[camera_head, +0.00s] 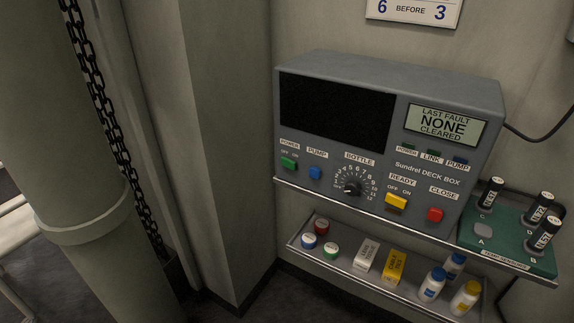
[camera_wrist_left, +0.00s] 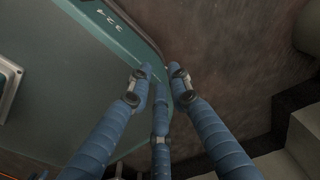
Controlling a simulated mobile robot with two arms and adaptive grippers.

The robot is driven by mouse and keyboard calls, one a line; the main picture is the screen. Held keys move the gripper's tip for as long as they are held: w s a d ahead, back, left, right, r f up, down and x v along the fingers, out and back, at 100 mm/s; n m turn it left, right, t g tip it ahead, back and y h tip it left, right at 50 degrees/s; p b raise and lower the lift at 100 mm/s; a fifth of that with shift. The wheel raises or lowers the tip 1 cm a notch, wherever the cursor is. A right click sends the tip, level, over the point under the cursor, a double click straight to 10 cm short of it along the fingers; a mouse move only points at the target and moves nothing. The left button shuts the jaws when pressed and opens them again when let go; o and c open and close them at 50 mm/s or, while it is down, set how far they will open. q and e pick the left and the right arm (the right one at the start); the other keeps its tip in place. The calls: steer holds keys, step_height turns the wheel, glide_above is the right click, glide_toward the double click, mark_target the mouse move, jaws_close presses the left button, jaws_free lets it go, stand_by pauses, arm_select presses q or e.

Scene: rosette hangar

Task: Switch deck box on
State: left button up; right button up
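The deck box (camera_head: 390,135) is a grey console on a wall shelf, in the middle of the head view. Its large screen (camera_head: 337,106) is black. A small display (camera_head: 444,124) reads LAST FAULT NONE CLEARED. The green POWER switch (camera_head: 289,163) sits at the lower left of the front, under OFF and ON marks; I cannot tell which way it is set. The POWER, LINK and PUMP lamps (camera_head: 433,154) look dark. In the left wrist view, my left gripper (camera_wrist_left: 161,73) has its blue fingers apart and nothing between them. Neither gripper shows in the head view.
The panel also has a blue PUMP button (camera_head: 315,173), BOTTLE dial (camera_head: 352,188), yellow READY switch (camera_head: 396,202) and red CLOSE button (camera_head: 435,214). A green sensor tray (camera_head: 484,245) stands right. A lower shelf (camera_head: 343,262) holds bottles and cartons. A thick pipe (camera_head: 75,150) and chain stand left.

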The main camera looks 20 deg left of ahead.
arm_select(q)
jaws_close()
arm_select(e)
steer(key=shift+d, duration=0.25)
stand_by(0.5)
